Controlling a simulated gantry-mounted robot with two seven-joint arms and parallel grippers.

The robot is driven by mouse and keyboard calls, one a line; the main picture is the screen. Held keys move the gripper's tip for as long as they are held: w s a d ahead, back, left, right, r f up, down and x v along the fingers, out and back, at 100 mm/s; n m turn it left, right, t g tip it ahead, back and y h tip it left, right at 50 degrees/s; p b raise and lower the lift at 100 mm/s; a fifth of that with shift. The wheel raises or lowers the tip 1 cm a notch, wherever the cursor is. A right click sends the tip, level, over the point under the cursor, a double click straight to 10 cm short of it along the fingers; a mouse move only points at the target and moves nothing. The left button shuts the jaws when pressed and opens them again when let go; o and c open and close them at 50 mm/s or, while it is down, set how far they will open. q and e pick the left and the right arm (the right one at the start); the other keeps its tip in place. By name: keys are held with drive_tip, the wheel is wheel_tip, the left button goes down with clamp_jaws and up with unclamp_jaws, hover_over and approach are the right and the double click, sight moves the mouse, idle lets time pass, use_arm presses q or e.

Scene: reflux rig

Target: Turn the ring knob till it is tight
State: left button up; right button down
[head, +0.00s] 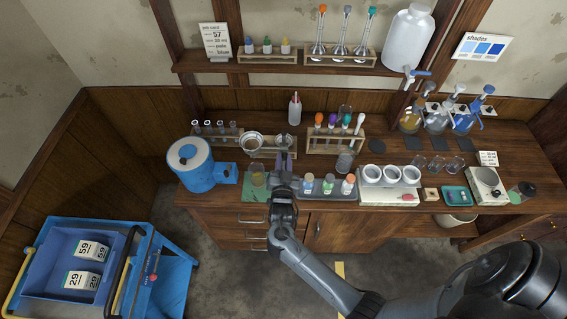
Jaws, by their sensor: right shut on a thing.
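My right gripper (285,161) reaches over the bench from the front, its fingers pointing toward the back wall. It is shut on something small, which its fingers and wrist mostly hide. By its place this may be the ring knob, but I cannot make out its shape or how tight it is. Just beyond the fingertips are a round metal-rimmed piece (284,142) and, to its left, a pale round bowl-like piece (252,142). My left gripper is not in view.
A grey tray of small bottles (319,187) is close on the right. A blue cart (176,286) is at lower left.

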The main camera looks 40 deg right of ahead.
sight(285, 154)
drive_tip(key=c, duration=1)
unclamp_jaws()
drive_tip(key=shift+r, duration=0.1)
drive_tip(key=shift+r, duration=0.4)
drive_tip(key=r, duration=0.3)
drive_tip(key=shift+s+d+r+b, duration=0.1)
drive_tip(key=shift+s+r+b, duration=0.1)
drive_tip(key=shift+b, duration=0.2)
drive_tip(key=s+d+r, duration=0.1)
drive_tip(key=s+r, duration=0.1)
drive_tip(key=s, duration=0.1)
drive_tip(key=s+d+r+b, duration=0.1)
drive_tip(key=s+d+r, duration=0.1)
drive_tip(key=s, duration=0.1)
drive_tip(key=s+d+r, duration=0.2)
drive_tip(key=s, duration=0.2)
drive_tip(key=shift+r, duration=0.4)
